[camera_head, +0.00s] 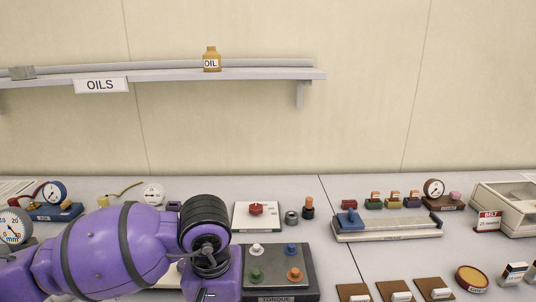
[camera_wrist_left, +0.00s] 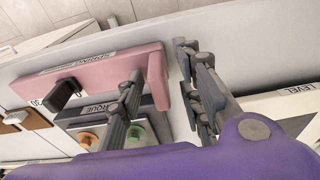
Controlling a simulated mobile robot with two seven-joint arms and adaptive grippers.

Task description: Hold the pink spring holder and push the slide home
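The pink spring holder (camera_wrist_left: 110,66) is a long pink block with a label, its near end raised, in the left wrist view. A black knob (camera_wrist_left: 63,94) sits at its left part; I cannot tell whether this is the slide. My left gripper (camera_wrist_left: 160,75) is open, with one finger in front of the holder's right end and the other to the right of it, with a gap. Whether the first finger touches the holder is unclear. In the head view I cannot make out the holder; my purple left arm covers part of the bench. My right gripper is in neither view.
A grey torque panel (camera_head: 308,267) with coloured knobs lies right of my arm. Behind it is a white panel (camera_head: 240,215) with a red knob. A long grey fixture (camera_head: 390,228) with a blue block stands further right. An oil bottle (camera_head: 212,60) stands on the wall shelf.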

